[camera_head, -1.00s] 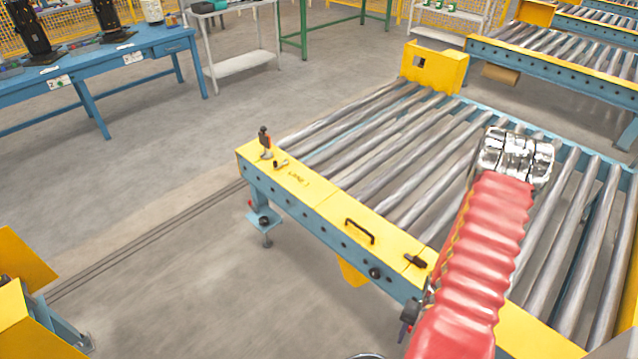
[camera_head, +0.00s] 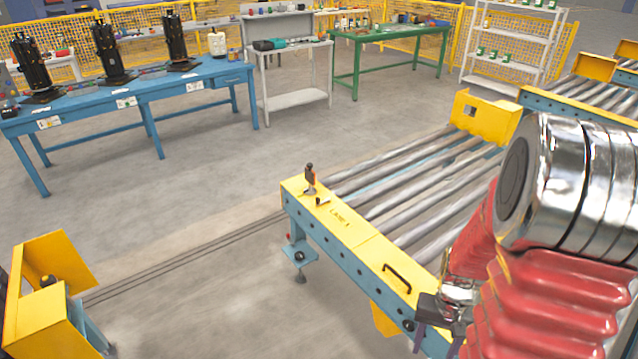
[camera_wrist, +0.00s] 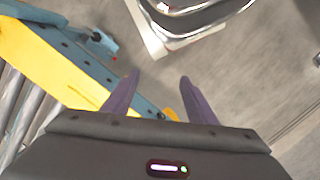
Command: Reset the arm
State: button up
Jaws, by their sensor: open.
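My arm, with a red ribbed sleeve and shiny metal joint, fills the right of the head view. My gripper (camera_head: 438,338) hangs below it, small and partly hidden, near the yellow-edged roller conveyor (camera_head: 352,243). In the wrist view my gripper (camera_wrist: 160,75) has two purple fingers spread apart, with nothing between them. The conveyor (camera_wrist: 55,62) shows there at the left, apart from the fingers. Its right part is hidden behind my arm in the head view.
A blue workbench (camera_head: 150,88) with several black cylindrical units stands at the back left. A grey table (camera_head: 290,103) and a green table (camera_head: 385,45) stand behind. A yellow block (camera_head: 38,300) is at the lower left. Open floor (camera_head: 215,170) lies between bench and conveyor.

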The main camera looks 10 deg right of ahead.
jog(key=a+r+n+t, duration=0.3)
jog(key=a+r, duration=0.7)
jog(key=r, duration=0.4)
jog(key=a+r+n+t, duration=0.3)
jog(key=a+r, duration=0.6)
jog(key=r, duration=0.5)
jog(key=shift+a+r+n+t+h, duration=0.3)
jog(key=shift+a+n+t, duration=0.1)
jog(key=shift+t, duration=0.1)
jog(key=shift+w+f, duration=0.1)
jog(key=shift+c, duration=0.2)
